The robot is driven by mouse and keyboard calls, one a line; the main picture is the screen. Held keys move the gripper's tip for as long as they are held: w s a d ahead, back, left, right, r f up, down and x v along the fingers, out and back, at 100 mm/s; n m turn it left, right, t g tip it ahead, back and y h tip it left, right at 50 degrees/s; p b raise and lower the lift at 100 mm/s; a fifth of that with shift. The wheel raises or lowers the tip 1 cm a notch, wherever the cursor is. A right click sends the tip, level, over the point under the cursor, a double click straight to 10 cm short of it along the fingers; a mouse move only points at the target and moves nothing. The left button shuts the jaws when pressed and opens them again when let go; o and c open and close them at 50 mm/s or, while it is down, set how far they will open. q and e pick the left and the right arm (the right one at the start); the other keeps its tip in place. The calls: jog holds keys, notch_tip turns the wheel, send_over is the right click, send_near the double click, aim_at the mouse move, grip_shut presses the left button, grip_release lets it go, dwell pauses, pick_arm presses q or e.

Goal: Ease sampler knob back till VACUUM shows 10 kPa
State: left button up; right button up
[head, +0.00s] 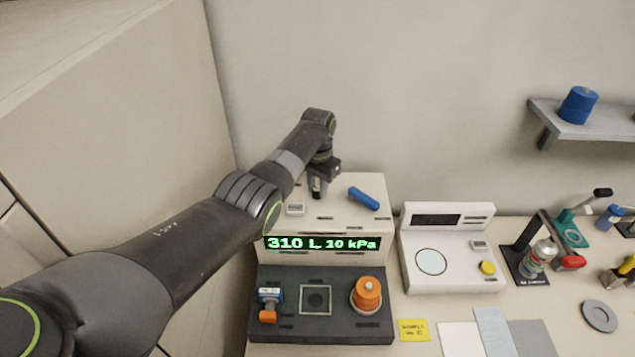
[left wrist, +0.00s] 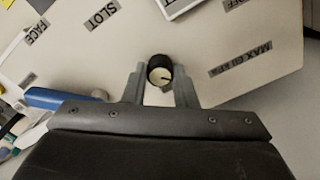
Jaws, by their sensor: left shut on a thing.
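The sampler (head: 342,222) is a pale stepped box with a dark front deck. Its green display (head: 322,243) reads "310 L 10 kPa" in the head view. In the left wrist view the black knob (left wrist: 159,71) with a pale cap and a dark pointer line sits between the fingers of my left gripper (left wrist: 160,85). The gripper is shut on it. In the head view my left gripper (head: 317,188) reaches down onto the sampler's top, and the knob is mostly hidden there. A label "MAX 60 kPa" (left wrist: 240,60) is near the knob. My right gripper is not in view.
A blue handle (head: 364,198) lies on the sampler's top, close to my left gripper. A white instrument (head: 450,250) stands to the right. A wall shelf (head: 585,125) is at upper right.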

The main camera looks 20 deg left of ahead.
pick_arm(q)
jog(key=shift+r+n+p, duration=0.1)
jog(key=shift+n+p, duration=0.2)
jog(key=shift+n, duration=0.9)
jog(key=shift+w, duration=0.1)
jog(key=o, duration=1)
